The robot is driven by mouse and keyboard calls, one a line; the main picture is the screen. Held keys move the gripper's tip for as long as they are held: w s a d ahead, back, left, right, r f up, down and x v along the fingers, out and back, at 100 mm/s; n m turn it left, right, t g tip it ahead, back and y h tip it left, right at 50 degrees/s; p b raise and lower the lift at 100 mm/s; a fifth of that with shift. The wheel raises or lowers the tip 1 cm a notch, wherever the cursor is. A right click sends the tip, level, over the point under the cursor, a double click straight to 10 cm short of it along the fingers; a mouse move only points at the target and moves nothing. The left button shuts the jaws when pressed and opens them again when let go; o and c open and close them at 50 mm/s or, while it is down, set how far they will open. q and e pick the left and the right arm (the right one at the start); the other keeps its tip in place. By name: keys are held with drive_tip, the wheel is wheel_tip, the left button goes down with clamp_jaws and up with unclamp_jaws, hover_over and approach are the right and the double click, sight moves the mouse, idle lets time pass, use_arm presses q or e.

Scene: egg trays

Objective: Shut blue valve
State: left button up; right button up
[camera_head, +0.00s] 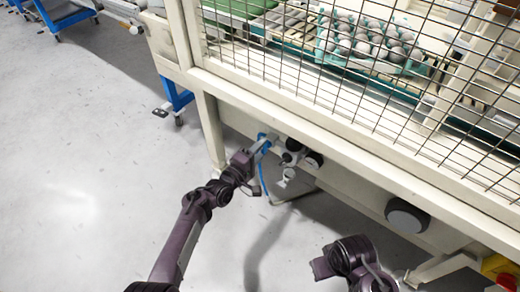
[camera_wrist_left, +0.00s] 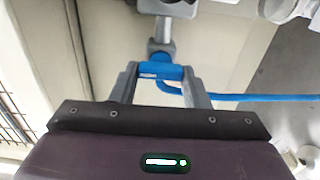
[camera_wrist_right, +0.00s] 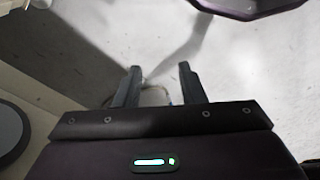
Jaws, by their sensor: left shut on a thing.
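The blue valve (camera_head: 265,138) is on the pipework under the machine's front beam. In the left wrist view its blue handle (camera_wrist_left: 160,72) lies crosswise between the two grey fingers, with a grey stem behind it. My left gripper (camera_head: 260,144) is shut on this handle; it also shows in the left wrist view (camera_wrist_left: 158,82). My right gripper (camera_wrist_right: 158,78) has its fingers apart with nothing between them, over the grey floor. In the head view my right arm is low, right of centre, away from the valve.
A blue hose (camera_head: 263,178) hangs below the valve. Grey and black fittings (camera_head: 292,150) sit right beside it. A cream frame with wire mesh (camera_head: 330,70) stands above, with an egg tray (camera_head: 370,45) behind it. A black round knob (camera_head: 407,216) is on the beam. The floor at left is clear.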

use_arm(q)
drive_tip(key=o, duration=1)
use_arm(e)
drive_tip(key=shift+w+r, duration=0.1)
use_arm(q)
drive_tip(key=p+v, duration=0.2)
drive_tip(key=v, duration=0.6)
use_arm(e)
wheel_tip(320, 180, down, 7)
drive_tip(key=shift+w+d, duration=0.2)
drive_tip(key=shift+w, duration=0.15)
use_arm(q)
drive_tip(key=shift+f, duration=0.15)
